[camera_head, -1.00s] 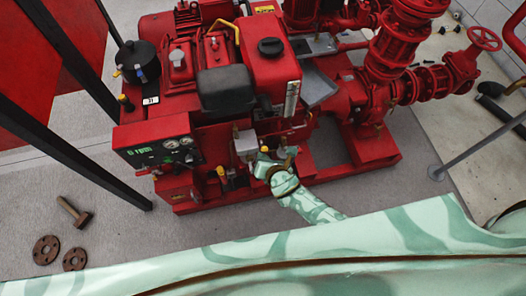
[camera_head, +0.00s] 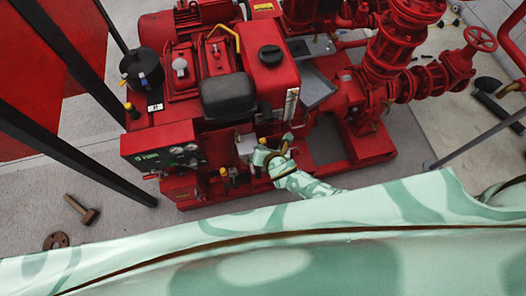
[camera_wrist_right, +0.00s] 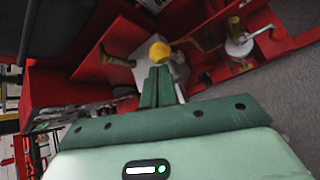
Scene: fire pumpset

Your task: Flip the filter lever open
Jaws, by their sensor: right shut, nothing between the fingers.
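The red pumpset (camera_head: 185,110) fills the middle of the head view. My right gripper (camera_head: 262,154) is at its near side, right of the gauge panel. In the right wrist view my right gripper (camera_wrist_right: 160,84) has its green fingers shut together and empty. A yellow knob (camera_wrist_right: 160,51) lies just beyond the fingertips, at a pale block (camera_wrist_right: 116,50); I cannot tell whether they touch. A second yellow-ended fitting (camera_wrist_right: 233,21) with a round metal part is to its right. I cannot tell for sure which part is the filter lever. My left gripper is out of view.
The gauge panel (camera_head: 165,150) sits left of my right gripper. Red pipes and valves (camera_head: 385,75) stand at the right. A hammer (camera_head: 82,209) and a round flange (camera_head: 56,240) lie on the grey floor at the lower left. Dark posts (camera_head: 80,100) stand at the left.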

